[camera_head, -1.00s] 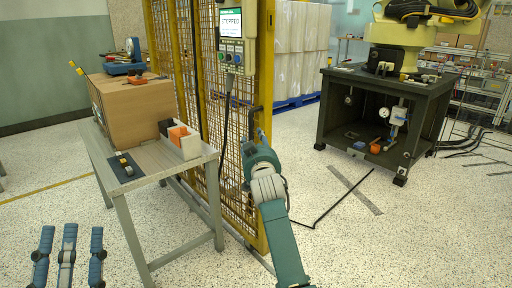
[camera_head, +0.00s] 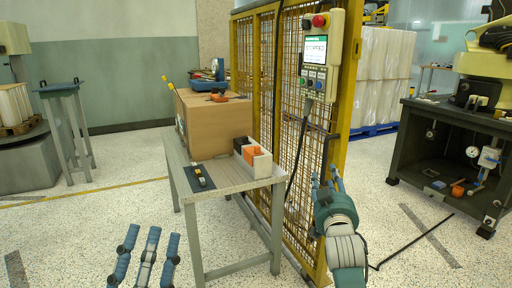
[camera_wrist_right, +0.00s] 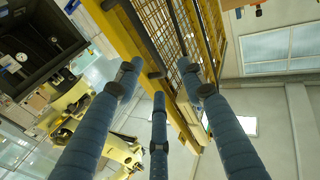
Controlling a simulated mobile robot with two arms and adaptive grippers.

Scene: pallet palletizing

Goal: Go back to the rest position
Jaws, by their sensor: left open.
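My left gripper (camera_head: 146,252) shows at the bottom left of the head view. Its blue fingers are spread apart and empty, over the speckled floor in front of the table. My right gripper (camera_head: 330,182) is raised in front of the mesh fence, right of the table, with its fingers partly hidden behind its own wrist. In the right wrist view its blue fingers (camera_wrist_right: 158,85) are spread with nothing between them.
A grey table (camera_head: 225,183) carries a cardboard box (camera_head: 212,125) and a small white bin (camera_head: 262,163). A control panel (camera_head: 316,55) hangs on the yellow fence (camera_head: 345,90). A dark machine stand (camera_head: 440,150) stands right.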

